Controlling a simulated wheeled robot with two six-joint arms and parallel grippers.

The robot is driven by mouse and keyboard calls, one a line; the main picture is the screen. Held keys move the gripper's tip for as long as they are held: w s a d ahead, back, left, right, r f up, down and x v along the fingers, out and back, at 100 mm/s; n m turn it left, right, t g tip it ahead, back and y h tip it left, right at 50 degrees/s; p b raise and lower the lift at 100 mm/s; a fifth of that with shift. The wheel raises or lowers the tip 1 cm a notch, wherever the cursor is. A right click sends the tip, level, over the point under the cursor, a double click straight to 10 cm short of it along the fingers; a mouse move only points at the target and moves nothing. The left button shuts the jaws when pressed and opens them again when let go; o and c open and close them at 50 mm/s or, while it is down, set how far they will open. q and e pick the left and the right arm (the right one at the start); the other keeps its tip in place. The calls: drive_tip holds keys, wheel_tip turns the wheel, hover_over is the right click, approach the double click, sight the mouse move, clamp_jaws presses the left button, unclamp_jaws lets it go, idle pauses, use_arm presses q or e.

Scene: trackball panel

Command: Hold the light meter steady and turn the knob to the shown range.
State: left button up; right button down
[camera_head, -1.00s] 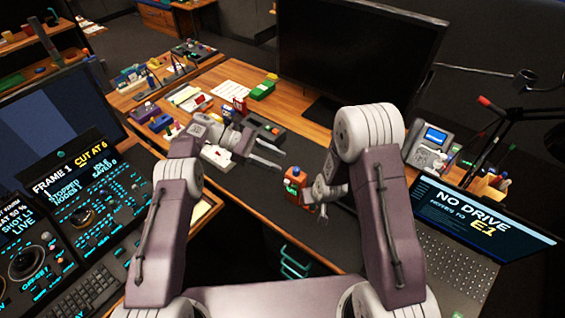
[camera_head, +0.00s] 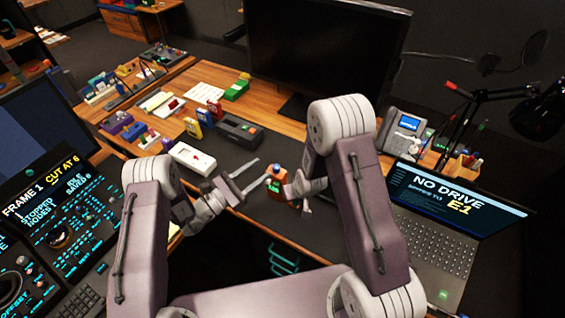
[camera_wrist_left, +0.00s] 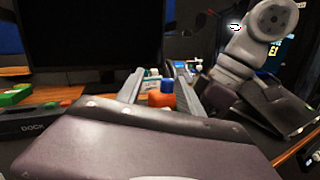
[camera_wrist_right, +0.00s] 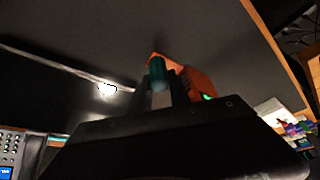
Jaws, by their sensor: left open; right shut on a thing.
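The light meter is a small orange device (camera_head: 275,187) with a green-lit face, held up over the dark desk mat. My right gripper (camera_head: 297,190) is shut on it from the right. The right wrist view shows its orange body (camera_wrist_right: 198,82) at the fingers, with a teal part in front. My left gripper (camera_head: 260,172) is open, its fingers pointing at the meter from the left. In the left wrist view the orange part (camera_wrist_left: 160,99) shows between and beyond the spread fingers. I cannot make out the knob clearly or its setting.
A laptop (camera_head: 457,205) at right reads "NO DRIVE" and "E1". A grey dock (camera_head: 238,131) and white box (camera_head: 192,157) lie behind my left arm. A dark monitor (camera_head: 325,50) stands behind. A control console (camera_head: 70,225) is at left.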

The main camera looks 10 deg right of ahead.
sight(276, 169)
use_arm(q)
drive_tip(key=s+a+f+n+t+y, duration=0.2)
drive_tip(key=s+n+y, duration=0.1)
drive_tip(key=s+n, duration=0.1)
drive_tip(key=x, duration=1.3)
drive_tip(key=shift+s+d+r+g+h, duration=0.15)
drive_tip(key=shift+s+r+g+h, duration=0.15)
drive_tip(key=shift+g, duration=0.1)
drive_tip(key=shift+c, duration=0.3)
clamp_jaws()
